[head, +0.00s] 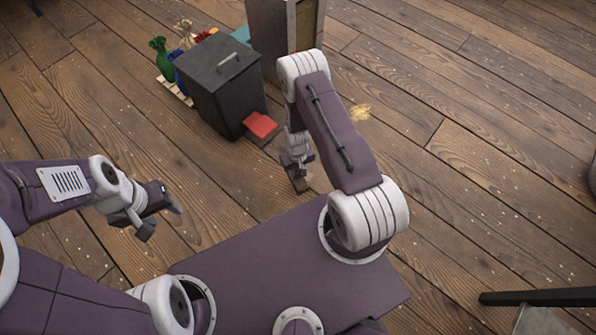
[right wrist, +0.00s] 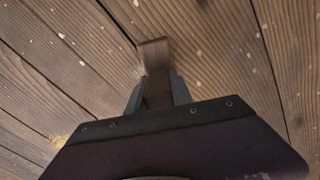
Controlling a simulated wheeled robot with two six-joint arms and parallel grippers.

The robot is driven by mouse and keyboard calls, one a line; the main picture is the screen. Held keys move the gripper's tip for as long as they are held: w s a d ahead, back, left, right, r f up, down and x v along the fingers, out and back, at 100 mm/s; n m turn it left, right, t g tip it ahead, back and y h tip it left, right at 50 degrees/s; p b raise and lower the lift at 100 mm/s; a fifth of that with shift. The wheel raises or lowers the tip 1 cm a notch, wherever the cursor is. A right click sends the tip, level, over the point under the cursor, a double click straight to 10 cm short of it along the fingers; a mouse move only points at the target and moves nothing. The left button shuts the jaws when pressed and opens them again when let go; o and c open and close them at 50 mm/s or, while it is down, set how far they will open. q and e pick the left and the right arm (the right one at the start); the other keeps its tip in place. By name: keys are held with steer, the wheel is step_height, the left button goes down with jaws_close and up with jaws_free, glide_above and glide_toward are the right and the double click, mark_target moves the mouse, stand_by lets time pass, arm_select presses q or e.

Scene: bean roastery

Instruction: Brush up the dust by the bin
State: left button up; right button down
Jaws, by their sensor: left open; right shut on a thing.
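The dark grey bin (head: 222,88) with a handled lid stands upright at the upper middle of the head view. A small straw-coloured patch of dust (head: 360,113) lies on the floor to its right, beyond my right arm; a yellowish bit shows in the right wrist view (right wrist: 60,140). My right gripper (head: 299,176) is low over the floor, nearer me than the dust. It is shut on a brown wooden-looking brush (right wrist: 155,52); its bristles are mostly hidden. My left gripper (head: 160,220) is open and empty, to the left.
A red flat piece (head: 261,124) lies against the bin's foot. Coloured sacks (head: 163,62) on a pale pallet stand behind the bin to the left. A grey cabinet (head: 272,30) stands behind it. The floor at right is mostly open, with pale specks.

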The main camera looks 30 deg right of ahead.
steer(key=shift+r+p, duration=2.45)
steer(key=shift+r, duration=0.4)
steer(key=shift+f, duration=0.1)
